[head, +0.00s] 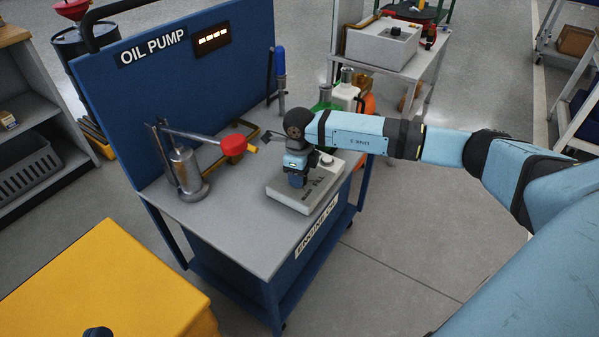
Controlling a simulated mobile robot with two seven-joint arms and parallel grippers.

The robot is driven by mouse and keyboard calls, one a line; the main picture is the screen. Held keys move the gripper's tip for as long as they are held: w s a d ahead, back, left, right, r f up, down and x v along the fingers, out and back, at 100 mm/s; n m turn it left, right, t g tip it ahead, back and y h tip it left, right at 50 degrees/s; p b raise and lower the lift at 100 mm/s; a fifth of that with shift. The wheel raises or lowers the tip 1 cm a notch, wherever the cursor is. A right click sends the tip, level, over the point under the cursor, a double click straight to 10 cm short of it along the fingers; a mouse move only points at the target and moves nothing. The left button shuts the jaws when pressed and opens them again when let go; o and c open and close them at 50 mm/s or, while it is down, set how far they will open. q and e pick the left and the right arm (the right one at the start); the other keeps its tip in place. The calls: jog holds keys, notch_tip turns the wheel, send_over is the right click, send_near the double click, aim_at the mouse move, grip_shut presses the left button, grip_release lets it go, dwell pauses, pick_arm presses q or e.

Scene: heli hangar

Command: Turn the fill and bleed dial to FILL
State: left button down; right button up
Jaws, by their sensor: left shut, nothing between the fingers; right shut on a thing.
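The fill and bleed unit is a low light-grey box (295,201) on the front right corner of the cart top. Dark lettering shows on its top, and FILL can be made out at the right. My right gripper (297,181) comes down from above onto the left part of the box. It is shut on the dial, which the gripper and wrist mostly hide. Where the dial points cannot be seen. A small pale round part (326,159) sits on the box behind the gripper. My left gripper is not in view.
The cart's grey top (240,236) is clear in front. A hand pump (184,170) with a red-ended lever stands at its left. A blue OIL PUMP panel (135,95) rises behind. Bottles (345,93) stand beyond the box. A yellow cabinet (105,280) is at lower left.

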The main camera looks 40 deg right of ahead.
jog(key=shift+n, duration=1)
jog(key=n, duration=0.3)
pick_arm(q)
jog(key=shift+s+a+f, duration=0.1)
jog(key=shift+f, duration=0.25)
pick_arm(e)
jog(key=shift+n, duration=0.7)
pick_arm(q)
jog(key=shift+r, duration=0.2)
pick_arm(e)
jog(key=o, duration=0.9)
pick_arm(q)
jog(key=shift+f, duration=0.15)
pick_arm(e)
jog(key=shift+o, duration=0.2)
